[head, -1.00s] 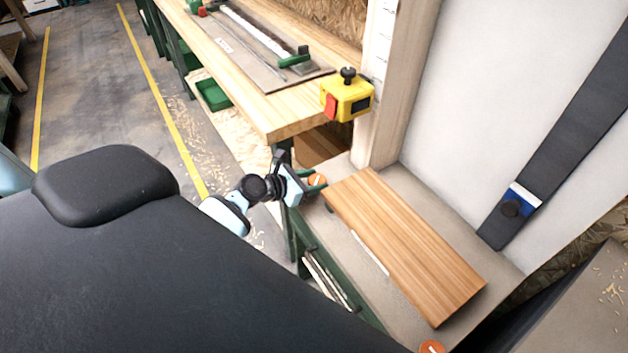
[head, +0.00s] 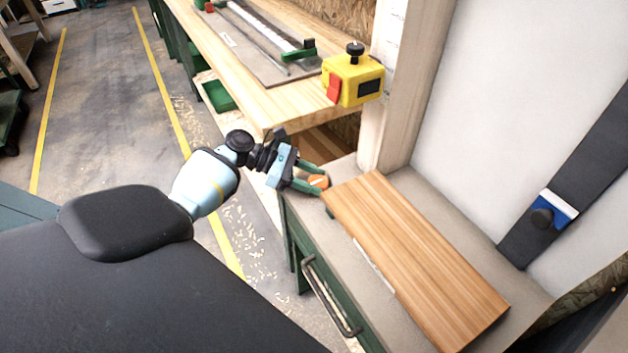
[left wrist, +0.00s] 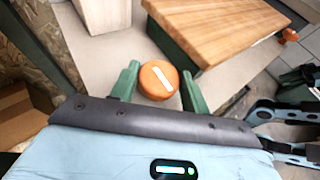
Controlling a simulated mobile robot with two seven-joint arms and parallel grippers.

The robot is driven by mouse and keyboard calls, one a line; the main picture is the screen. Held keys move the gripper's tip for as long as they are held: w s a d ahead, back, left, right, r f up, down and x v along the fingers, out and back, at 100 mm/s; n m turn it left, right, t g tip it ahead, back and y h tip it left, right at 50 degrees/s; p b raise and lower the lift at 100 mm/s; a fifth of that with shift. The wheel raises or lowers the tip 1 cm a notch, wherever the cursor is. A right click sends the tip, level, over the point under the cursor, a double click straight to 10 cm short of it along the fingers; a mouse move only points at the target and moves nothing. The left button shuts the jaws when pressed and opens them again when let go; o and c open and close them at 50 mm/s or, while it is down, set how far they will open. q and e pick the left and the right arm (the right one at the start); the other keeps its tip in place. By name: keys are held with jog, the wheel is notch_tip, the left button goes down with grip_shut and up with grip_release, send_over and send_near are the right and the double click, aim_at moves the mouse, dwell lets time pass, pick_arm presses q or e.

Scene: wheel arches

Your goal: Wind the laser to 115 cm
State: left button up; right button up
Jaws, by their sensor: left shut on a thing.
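The yellow laser (head: 352,80) sits against the wooden post, with a black knob on top, a red part at its left and a dark panel on its front. In the left wrist view the round orange knob (left wrist: 158,80) with a white line lies between the two green fingers of my left gripper (left wrist: 159,85).
The wooden board (head: 415,260) lies on a grey top (head: 350,250) over a green cabinet. A workbench (head: 290,100) stands behind, left of the post. A blue slider (head: 552,209) sits on a dark strip on the white wall. A second orange knob (left wrist: 289,35) shows beyond the board.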

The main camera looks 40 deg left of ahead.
aim_at(312, 180)
pick_arm(q)
jog(key=shift+m+g, duration=0.4)
jog(key=shift+g, duration=0.1)
pick_arm(e)
jog(key=shift+w+f, duration=0.15)
pick_arm(q)
jog(key=o, duration=0.7)
pick_arm(e)
jog(key=shift+f, duration=0.1)
pick_arm(q)
jog(key=shift+r, duration=0.55)
notch_tip(312, 180, up, 3)
jog(key=s+d+p, duration=0.3)
jog(key=s+d, duration=0.5)
jog(key=s, duration=0.5)
jog(key=shift+s+d+r, duration=0.25)
jog(key=shift+r, duration=0.15)
pick_arm(e)
jog(key=shift+t, duration=0.3)
jog(key=shift+w+d+r, duration=0.1)
jog(key=shift+w+r, duration=0.1)
jog(key=shift+r, duration=0.45)
jog(key=shift+w+a+r, duration=0.1)
jog(key=shift+w+r, duration=0.1)
jog(key=shift+r, duration=0.45)
jog(key=shift+w+d+r, duration=0.1)
jog(key=shift+w+r, duration=0.1)
jog(key=shift+r, duration=0.45)
